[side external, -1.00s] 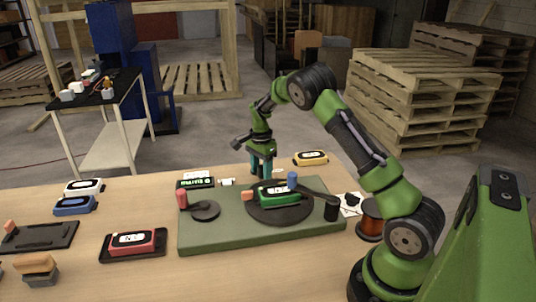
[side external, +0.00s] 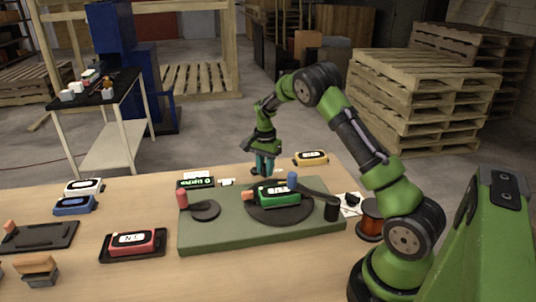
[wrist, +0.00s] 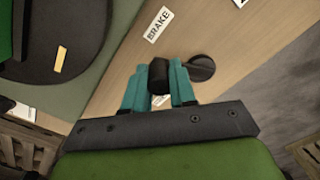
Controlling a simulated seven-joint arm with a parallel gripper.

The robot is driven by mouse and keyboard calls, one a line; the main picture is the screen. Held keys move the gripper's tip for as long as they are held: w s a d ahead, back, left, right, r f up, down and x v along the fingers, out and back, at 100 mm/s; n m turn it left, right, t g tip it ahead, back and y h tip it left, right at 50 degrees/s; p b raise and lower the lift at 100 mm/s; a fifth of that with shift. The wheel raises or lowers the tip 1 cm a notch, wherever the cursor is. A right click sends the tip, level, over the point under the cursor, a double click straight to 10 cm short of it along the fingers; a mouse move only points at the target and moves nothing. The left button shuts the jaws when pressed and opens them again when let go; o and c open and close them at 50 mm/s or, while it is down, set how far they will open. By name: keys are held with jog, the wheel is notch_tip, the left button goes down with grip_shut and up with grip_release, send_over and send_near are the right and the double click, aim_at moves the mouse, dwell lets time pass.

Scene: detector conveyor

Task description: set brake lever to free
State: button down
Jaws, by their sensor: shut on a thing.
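In the wrist view, the teal fingers of my gripper (wrist: 160,88) stand on both sides of the dark knob of the brake lever (wrist: 158,72) and are shut on it. The lever's round dark base (wrist: 201,68) shows just right of the fingers. A white label reading BRAKE (wrist: 158,24) lies on the wooden table above them. In the side external view, my gripper (side external: 263,170) points down behind the green board; there the lever is mostly hidden by the fingers, and its setting is hard to read.
The green board (side external: 215,237) carries a dark turntable (side external: 262,217) with a green device (side external: 279,196), a red-knobbed lever (side external: 182,199) and a black post (side external: 331,208). A yellow device (side external: 310,158) stands behind. A red device (side external: 132,241) sits in a tray at front left.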

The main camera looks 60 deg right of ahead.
jog(key=d+n, duration=0.1)
jog(key=n, duration=0.2)
jog(key=d+n, duration=0.1)
jog(key=n, duration=0.1)
jog(key=shift+s+d, duration=0.15)
jog(key=shift+d, duration=0.2)
jog(key=shift+w+d+n, duration=0.15)
jog(key=shift+d+n, duration=0.25)
jog(key=shift+n, duration=0.6)
jog(key=shift+w+d+n, duration=0.15)
jog(key=shift+d+n, duration=0.25)
jog(key=shift+n, duration=0.6)
jog(key=c, duration=0.9)
grip_release()
jog(key=shift+r, duration=0.1)
notch_tip(320, 180, up, 17)
jog(key=shift+f, duration=0.1)
